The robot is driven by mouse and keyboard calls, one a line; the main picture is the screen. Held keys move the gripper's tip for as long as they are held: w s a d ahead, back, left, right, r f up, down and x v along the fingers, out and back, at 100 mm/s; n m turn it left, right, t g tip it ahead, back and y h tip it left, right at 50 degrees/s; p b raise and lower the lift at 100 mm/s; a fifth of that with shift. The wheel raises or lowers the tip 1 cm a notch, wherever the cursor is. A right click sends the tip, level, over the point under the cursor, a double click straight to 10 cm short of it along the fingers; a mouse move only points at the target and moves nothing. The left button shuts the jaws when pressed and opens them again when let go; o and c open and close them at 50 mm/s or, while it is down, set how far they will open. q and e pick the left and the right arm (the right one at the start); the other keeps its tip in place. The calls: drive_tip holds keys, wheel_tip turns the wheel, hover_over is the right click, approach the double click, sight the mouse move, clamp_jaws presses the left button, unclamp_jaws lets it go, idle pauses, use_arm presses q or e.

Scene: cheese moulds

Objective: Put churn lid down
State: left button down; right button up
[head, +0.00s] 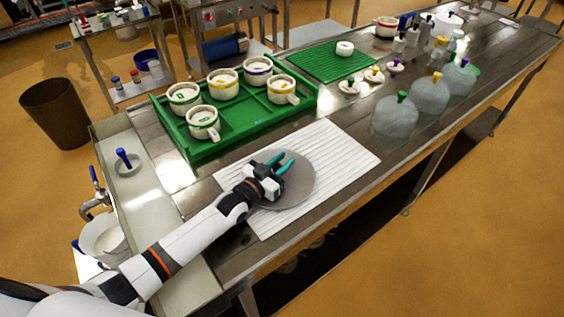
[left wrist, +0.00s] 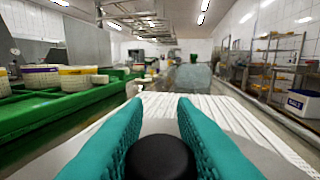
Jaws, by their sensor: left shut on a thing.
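The churn lid (head: 299,187) is a flat grey disc with a black knob (left wrist: 160,158). In the head view it lies level over the middle of a white ribbed board (head: 338,148) on the steel table. I cannot tell whether it touches the board or is just above it. My left gripper (head: 281,161) has teal fingers and is shut on the knob, which shows between the fingers in the left wrist view. The arm and gripper hide part of the disc. My right gripper is not in view.
A green tray (head: 206,149) with several white moulds stands left of the board. A green mat (head: 327,66) and glass domes (head: 396,118) stand farther along. A white bucket (head: 104,236) is at the table's near left end. The board's right part is bare.

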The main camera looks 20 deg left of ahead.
use_arm(q)
drive_tip(key=c, duration=1.6)
unclamp_jaws()
drive_tip(key=shift+f, duration=0.15)
drive_tip(key=o, duration=0.4)
drive_tip(key=shift+s, duration=0.15)
drive_tip(key=b+v, duration=0.1)
drive_tip(key=v, duration=0.9)
drive_tip(key=shift+s+a, duration=0.25)
drive_tip(key=shift+s, duration=0.1)
drive_tip(key=shift+s+a, duration=0.2)
drive_tip(key=shift+s, duration=0.25)
